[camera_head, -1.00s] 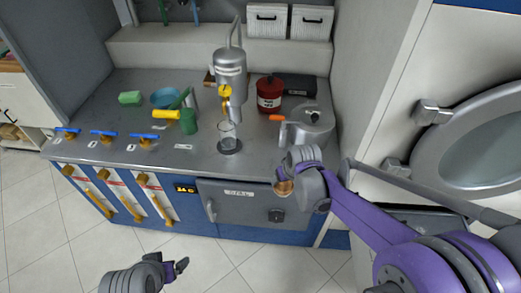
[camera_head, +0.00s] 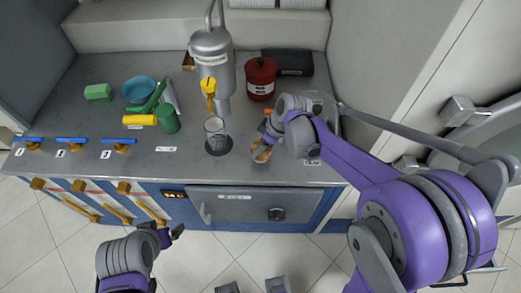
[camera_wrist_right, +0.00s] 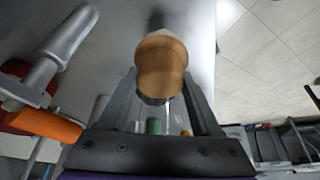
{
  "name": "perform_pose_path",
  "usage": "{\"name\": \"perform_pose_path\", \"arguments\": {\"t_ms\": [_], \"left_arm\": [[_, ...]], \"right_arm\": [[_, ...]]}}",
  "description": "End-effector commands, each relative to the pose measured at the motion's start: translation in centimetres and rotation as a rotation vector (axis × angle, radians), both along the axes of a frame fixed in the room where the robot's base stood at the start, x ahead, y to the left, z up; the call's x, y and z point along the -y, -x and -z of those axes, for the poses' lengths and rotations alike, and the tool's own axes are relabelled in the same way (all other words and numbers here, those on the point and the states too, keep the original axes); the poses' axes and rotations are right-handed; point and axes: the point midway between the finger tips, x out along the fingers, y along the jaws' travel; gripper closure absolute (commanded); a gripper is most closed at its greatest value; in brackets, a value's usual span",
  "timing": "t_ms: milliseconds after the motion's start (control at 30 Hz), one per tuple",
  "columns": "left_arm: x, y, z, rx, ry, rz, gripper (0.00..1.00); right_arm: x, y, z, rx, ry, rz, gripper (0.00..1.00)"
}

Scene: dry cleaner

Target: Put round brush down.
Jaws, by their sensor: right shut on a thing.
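The round brush has a wooden, tan rounded body, seen between my right gripper's fingers in the right wrist view (camera_wrist_right: 160,68). My right gripper (camera_head: 265,150) is shut on it and holds it over the front part of the grey counter (camera_head: 110,172), right of the glass beaker. In the head view the brush (camera_head: 261,154) is small and partly hidden by the gripper; I cannot tell whether it touches the counter. My left gripper (camera_head: 172,235) is empty, its fingers apart, in front of the counter.
A red canister (camera_head: 261,78) stands behind my right gripper. The counter's front left-middle is fairly clear.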

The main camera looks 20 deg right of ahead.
Motion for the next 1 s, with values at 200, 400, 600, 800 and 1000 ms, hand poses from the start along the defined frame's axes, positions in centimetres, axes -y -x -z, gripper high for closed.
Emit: {"name": "perform_pose_path", "arguments": {"t_ms": [200,400,600,800,1000], "left_arm": [[0.0,0.1,0.4,-0.002,0.0,0.0,0.05],[0.0,0.1,0.3,-0.002,0.0,0.0,0.05],[0.0,0.2,0.7,-0.003,0.0,0.0,0.05],[0.0,0.1,0.6,-0.003,0.0,0.0,0.05],[0.0,0.1,0.6,-0.003,0.0,0.0,0.05]], "right_arm": [[0.0,0.0,3.0,0.0,0.0,0.001,0.95],[0.0,0.0,3.2,0.0,0.0,0.001,0.95],[0.0,0.0,3.5,0.0,0.0,0.001,0.95],[0.0,0.0,3.4,0.0,0.0,0.001,0.05],[0.0,0.0,3.4,0.0,0.0,0.001,0.05]]}}
